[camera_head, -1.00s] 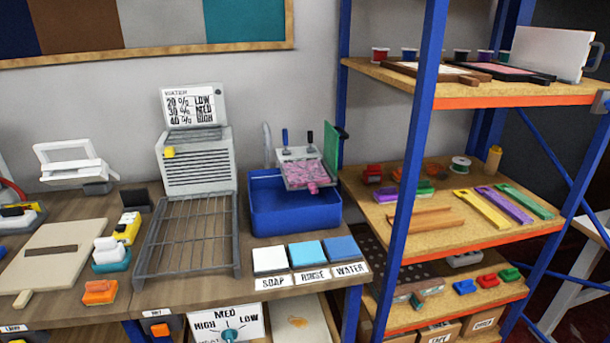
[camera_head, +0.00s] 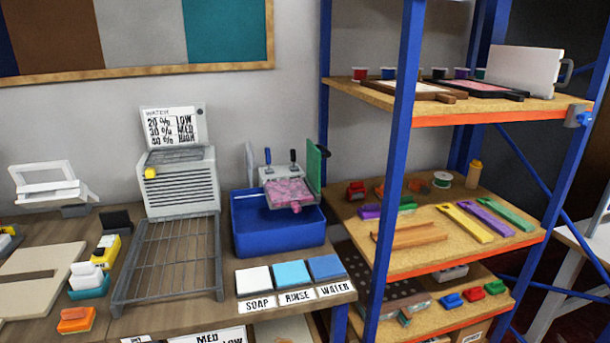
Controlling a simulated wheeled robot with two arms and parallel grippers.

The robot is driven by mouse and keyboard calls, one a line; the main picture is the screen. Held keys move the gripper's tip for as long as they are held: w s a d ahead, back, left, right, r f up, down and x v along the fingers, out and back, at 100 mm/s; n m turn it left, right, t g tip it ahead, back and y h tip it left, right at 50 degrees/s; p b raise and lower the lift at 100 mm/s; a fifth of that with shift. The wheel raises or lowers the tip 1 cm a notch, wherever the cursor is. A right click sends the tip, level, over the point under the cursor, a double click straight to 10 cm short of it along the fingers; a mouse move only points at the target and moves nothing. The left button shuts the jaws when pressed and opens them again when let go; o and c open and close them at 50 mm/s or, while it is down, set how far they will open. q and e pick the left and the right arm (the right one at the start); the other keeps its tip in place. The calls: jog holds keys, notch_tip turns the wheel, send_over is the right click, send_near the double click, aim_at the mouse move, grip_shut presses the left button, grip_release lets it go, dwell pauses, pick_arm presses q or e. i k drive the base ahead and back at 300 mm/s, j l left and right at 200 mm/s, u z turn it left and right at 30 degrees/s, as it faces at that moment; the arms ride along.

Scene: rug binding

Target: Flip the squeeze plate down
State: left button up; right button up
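What looks like the squeeze plate is a green plate (camera_head: 314,168) standing upright at the right side of a wash station, with a dark handle part at its upper edge. Beside it, a pale grey bed (camera_head: 281,172) sits over a blue tub (camera_head: 278,232) and carries a pink, patterned piece (camera_head: 288,192) whose front end hangs over the bed's edge. Two dark-handled levers stand at the back of the bed. Neither of my grippers shows in this view.
A wire rack (camera_head: 168,258) lies left of the tub. White, light blue and blue pads (camera_head: 291,274) labelled soap, rinse and water lie in front. A blue shelf post (camera_head: 398,150) and loaded shelves stand close on the right.

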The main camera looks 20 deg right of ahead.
aim_at(314, 156)
jog(key=i+l+u, duration=0.2)
jog(key=l, duration=0.65)
jog(key=l+u, duration=0.2)
jog(key=l, duration=0.65)
jog(key=l+u, duration=0.2)
jog(key=l, duration=0.65)
jog(key=l+u, duration=0.2)
jog(key=l, duration=0.7)
jog(key=k+l+u, duration=0.2)
jog(key=l, duration=0.65)
jog(key=j+z, duration=0.15)
jog(key=z, duration=0.25)
jog(key=j+z, duration=0.2)
jog(key=z, duration=0.15)
jog(key=j+z, duration=0.2)
jog(key=z, duration=0.2)
